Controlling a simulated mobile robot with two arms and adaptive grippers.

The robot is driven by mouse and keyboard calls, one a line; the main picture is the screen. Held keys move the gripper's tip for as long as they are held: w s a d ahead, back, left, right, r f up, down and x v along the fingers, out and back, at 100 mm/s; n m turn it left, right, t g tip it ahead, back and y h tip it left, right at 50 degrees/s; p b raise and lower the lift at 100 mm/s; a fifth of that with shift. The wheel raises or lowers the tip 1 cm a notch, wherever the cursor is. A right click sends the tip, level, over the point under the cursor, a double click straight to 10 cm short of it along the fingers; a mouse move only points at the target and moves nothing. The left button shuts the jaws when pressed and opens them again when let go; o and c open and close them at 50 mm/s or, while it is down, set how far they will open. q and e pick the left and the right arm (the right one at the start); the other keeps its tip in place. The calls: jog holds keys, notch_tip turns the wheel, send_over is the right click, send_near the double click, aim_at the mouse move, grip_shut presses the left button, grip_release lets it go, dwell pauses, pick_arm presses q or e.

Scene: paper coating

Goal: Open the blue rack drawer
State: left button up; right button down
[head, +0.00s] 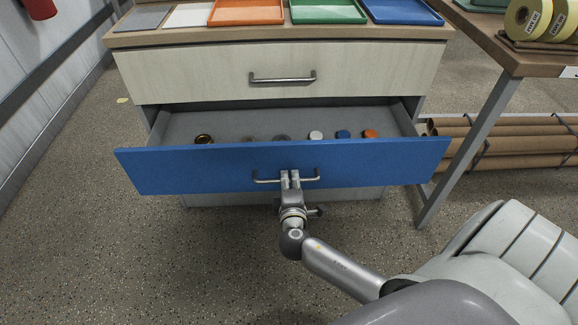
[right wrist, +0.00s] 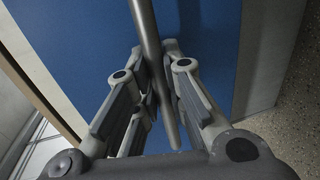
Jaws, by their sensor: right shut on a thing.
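The blue rack drawer (head: 205,170) is pulled out from the cabinet, and its inside shows. Several small round objects (head: 315,135) lie in a row in it, partly hidden by the blue front. My right gripper (head: 290,178) is shut on the drawer's metal bar handle (head: 312,178), near its middle. In the right wrist view the handle (right wrist: 148,45) passes between the fingers of my right gripper (right wrist: 158,90), with the blue front (right wrist: 95,50) behind. My left gripper is not in view.
A closed pale drawer (head: 200,78) with its own handle is above. The top holds orange (head: 247,12), green (head: 328,12) and blue (head: 403,12) trays. A table leg (head: 468,150) stands close to the drawer's right side. Cardboard tubes (head: 500,148) lie further right. Floor at the left is clear.

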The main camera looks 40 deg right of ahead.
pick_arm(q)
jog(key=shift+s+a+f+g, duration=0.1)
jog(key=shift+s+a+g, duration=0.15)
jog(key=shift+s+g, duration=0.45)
pick_arm(e)
jog(key=shift+f+v, duration=0.2)
jog(key=shift+v, duration=0.75)
jog(key=shift+f+v, duration=0.2)
jog(key=shift+v, duration=0.7)
jog(key=shift+f+v, duration=0.2)
jog(key=shift+v, duration=0.75)
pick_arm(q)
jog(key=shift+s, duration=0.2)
pick_arm(e)
jog(key=shift+s, duration=0.15)
jog(key=c, duration=1.5)
grip_release()
jog(key=v, duration=1.2)
